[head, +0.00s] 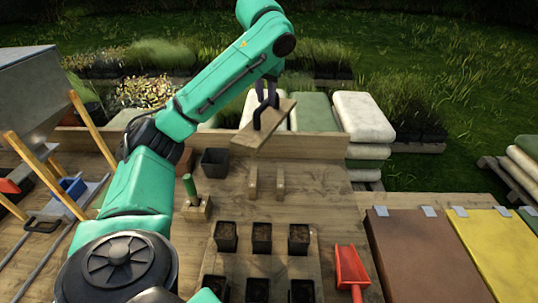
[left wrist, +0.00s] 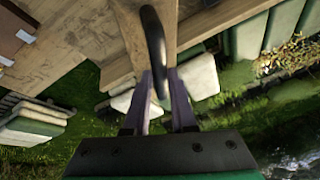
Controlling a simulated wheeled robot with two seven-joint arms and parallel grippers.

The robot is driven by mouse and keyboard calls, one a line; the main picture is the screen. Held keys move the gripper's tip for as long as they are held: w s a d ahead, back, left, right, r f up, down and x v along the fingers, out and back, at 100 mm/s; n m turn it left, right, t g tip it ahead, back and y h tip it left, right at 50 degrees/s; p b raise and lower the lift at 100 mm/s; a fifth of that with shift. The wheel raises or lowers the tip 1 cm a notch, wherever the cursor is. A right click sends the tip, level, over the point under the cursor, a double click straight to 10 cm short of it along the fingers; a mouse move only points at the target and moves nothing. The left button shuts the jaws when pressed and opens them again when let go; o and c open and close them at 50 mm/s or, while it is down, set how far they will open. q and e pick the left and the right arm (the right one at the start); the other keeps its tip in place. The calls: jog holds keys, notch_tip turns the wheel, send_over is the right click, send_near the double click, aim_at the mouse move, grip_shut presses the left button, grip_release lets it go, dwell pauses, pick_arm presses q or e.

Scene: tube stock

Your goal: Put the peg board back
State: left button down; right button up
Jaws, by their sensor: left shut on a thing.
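The peg board (head: 272,125), a flat wooden board with a dark curved handle, is held in the air over the back of the bench, tilted. My left gripper (head: 266,93) is shut on its handle from above. In the left wrist view the fingers (left wrist: 158,92) close around the dark handle (left wrist: 155,45), with the board (left wrist: 168,12) beyond it. The board's underside is hidden. Two short wooden uprights (head: 280,183) stand on the bench below it, with a gap between them. My right gripper is not in view.
Several black pots (head: 262,238) stand on a wooden tray in front. A green-handled tool (head: 190,188) stands in a wooden block to the left, near an empty black pot (head: 214,161). A red scoop (head: 350,268) lies right. The bench right of the uprights is clear.

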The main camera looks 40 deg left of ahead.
aim_at(263, 135)
pick_arm(q)
jog(key=f+b, duration=0.1)
jog(key=f, duration=0.1)
jog(key=s+d+f+b, duration=0.1)
jog(key=f, duration=0.2)
jog(key=s+f+b, duration=0.1)
jog(key=f, duration=0.1)
jog(key=shift+s+d+f+b, duration=0.15)
jog(key=shift+d+f+b, duration=0.15)
jog(key=shift+d+b, duration=0.1)
notch_tip(263, 135, down, 11)
jog(key=shift+w+a, duration=0.35)
jog(key=shift+w, duration=0.1)
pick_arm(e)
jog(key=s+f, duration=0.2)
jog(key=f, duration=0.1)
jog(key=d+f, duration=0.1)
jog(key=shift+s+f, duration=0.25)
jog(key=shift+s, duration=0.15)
pick_arm(q)
jog(key=shift+f, duration=0.4)
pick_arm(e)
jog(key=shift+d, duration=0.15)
pick_arm(q)
jog(key=c, duration=0.7)
grip_release()
jog(key=shift+f, duration=0.1)
jog(key=shift+c, duration=0.2)
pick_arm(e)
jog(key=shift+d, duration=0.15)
